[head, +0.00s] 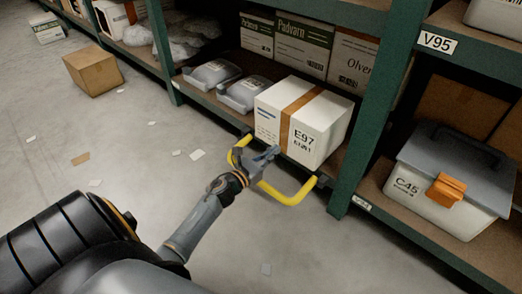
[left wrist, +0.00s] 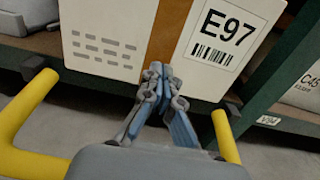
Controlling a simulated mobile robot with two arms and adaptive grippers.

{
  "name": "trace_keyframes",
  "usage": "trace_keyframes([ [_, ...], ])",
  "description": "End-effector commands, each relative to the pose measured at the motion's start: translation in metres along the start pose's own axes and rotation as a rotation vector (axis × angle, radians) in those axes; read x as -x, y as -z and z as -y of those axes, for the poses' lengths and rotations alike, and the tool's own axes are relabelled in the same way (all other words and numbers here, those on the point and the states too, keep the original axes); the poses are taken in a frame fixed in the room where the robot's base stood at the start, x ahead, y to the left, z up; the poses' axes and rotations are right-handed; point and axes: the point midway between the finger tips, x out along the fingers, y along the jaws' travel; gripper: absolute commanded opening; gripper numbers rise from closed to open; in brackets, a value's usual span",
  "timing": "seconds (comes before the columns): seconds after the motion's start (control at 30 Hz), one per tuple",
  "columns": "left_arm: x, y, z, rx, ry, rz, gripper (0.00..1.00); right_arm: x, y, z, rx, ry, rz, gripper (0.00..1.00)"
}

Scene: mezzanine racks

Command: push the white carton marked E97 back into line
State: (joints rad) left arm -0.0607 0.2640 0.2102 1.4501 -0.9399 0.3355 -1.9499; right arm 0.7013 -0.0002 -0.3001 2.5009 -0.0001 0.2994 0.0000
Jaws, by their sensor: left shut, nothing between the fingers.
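The white carton marked E97 (head: 303,122) stands upright on the lower rack shelf, with a brown tape band down its front. Its front sits at the shelf's front edge, ahead of the boxes behind it. My left gripper (head: 272,152) is shut and empty, just in front of the carton's lower front face. In the left wrist view the shut fingertips (left wrist: 157,72) overlap the lower part of the tape band on the carton (left wrist: 130,35); I cannot tell whether they touch it. My right gripper is not in view.
Grey lidded containers (head: 243,93) stand left of the carton, printed boxes (head: 302,48) behind. A green upright (head: 371,110) and bin C45 (head: 440,195) are to the right. A brown box (head: 92,71) lies on the floor.

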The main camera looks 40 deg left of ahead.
Motion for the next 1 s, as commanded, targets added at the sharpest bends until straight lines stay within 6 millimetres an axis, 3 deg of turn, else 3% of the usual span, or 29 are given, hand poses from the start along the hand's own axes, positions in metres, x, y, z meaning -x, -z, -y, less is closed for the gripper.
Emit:
trace_keyframes([
  [0.23,-0.026,0.001,0.000,0.000,0.000,0.000,0.00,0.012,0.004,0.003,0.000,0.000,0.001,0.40],
  [0.67,-0.030,0.001,0.000,0.002,0.000,0.000,0.00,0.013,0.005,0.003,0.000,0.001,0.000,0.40],
  [1.0,-0.084,0.002,0.000,0.001,0.001,0.003,0.00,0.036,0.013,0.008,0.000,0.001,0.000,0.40],
])
